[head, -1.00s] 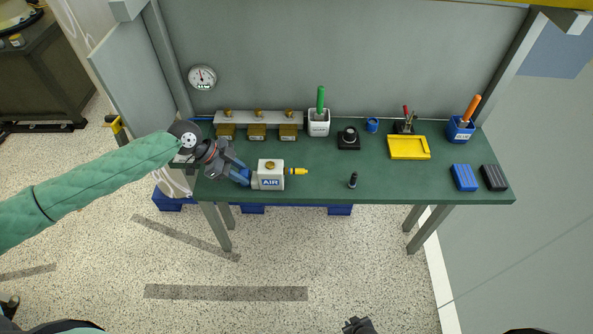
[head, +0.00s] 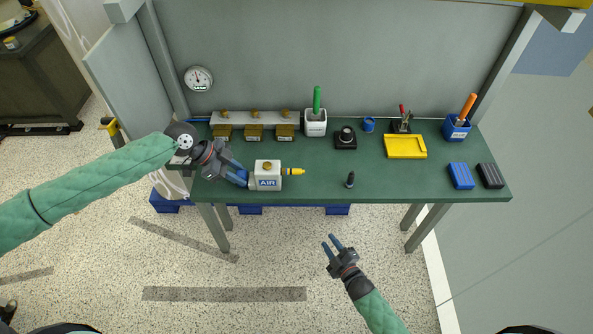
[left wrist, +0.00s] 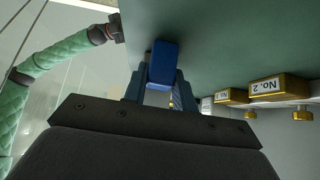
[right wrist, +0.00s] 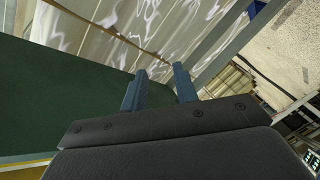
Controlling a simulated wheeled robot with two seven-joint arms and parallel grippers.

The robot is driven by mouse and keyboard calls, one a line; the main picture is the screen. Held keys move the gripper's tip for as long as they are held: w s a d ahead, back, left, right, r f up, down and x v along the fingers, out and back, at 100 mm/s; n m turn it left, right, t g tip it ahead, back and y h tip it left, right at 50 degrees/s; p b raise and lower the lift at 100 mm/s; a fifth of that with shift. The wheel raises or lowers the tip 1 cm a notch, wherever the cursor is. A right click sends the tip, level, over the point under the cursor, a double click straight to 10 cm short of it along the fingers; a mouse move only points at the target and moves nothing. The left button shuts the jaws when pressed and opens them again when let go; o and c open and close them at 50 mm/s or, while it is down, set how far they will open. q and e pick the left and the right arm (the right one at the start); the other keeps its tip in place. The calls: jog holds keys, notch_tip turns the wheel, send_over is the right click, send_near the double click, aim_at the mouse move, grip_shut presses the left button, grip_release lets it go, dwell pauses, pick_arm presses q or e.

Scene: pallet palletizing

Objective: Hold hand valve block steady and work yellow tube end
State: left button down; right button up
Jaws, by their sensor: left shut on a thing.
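The white hand valve block (head: 268,182) labelled AIR stands near the front left of the green table, with a brass knob on top. The yellow tube end (head: 293,171) sticks out of its right side. My left gripper (head: 241,179) is at the block's left side, shut on a blue part there. That blue part (left wrist: 162,62) shows between the fingers in the left wrist view; the rest of the block is hidden there. My right gripper (head: 335,242) is open and empty, in front of the table edge. Its spread fingers show in the right wrist view (right wrist: 160,88).
A small dark upright post (head: 350,180) stands right of the tube end. Behind are a brass valve manifold (head: 255,118), a white cup with a green stick (head: 316,124) and a black fixture (head: 346,138). A yellow tray (head: 405,147) and blue block (head: 461,176) are at right.

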jog(key=a+r+n+t+y, duration=0.1)
jog(key=a+r+n+y, duration=0.1)
jog(key=r, duration=0.5)
jog(key=a+r+n+t+y, duration=0.1)
jog(key=a+r+n+y, duration=0.15)
jog(key=r, duration=0.45)
jog(key=s+a+r+n+g+y, duration=0.2)
jog(key=s+r+n+g+y, duration=0.25)
jog(key=r+n+g, duration=0.55)
jog(key=s+a+r+n+g+y, duration=0.2)
jog(key=s+r+n+g+y, duration=0.35)
jog(key=r+n, duration=0.55)
jog(key=s+a+r+n+g+y, duration=0.25)
jog(key=s+r+n+g, duration=0.25)
jog(key=r+n+g, duration=0.6)
jog(key=w+d+f+m+t+h, duration=0.1)
jog(key=w+d+f+t+h, duration=0.2)
jog(key=w, duration=0.6)
jog(key=w+d+f+t+h, duration=0.15)
jog(key=w+f+h, duration=0.3)
jog(key=w, duration=0.45)
jog(key=w+d+f+m+t+h, duration=0.1)
jog(key=w+d+f+t+h, duration=0.25)
jog(key=w, duration=0.55)
jog(key=shift+g+h, duration=0.6)
jog(key=shift+g, duration=0.35)
jog(key=shift+s+x, duration=0.15)
jog(key=shift+x, duration=2)
jog(key=shift+s+x, duration=0.1)
jog(key=shift+x, duration=2.1)
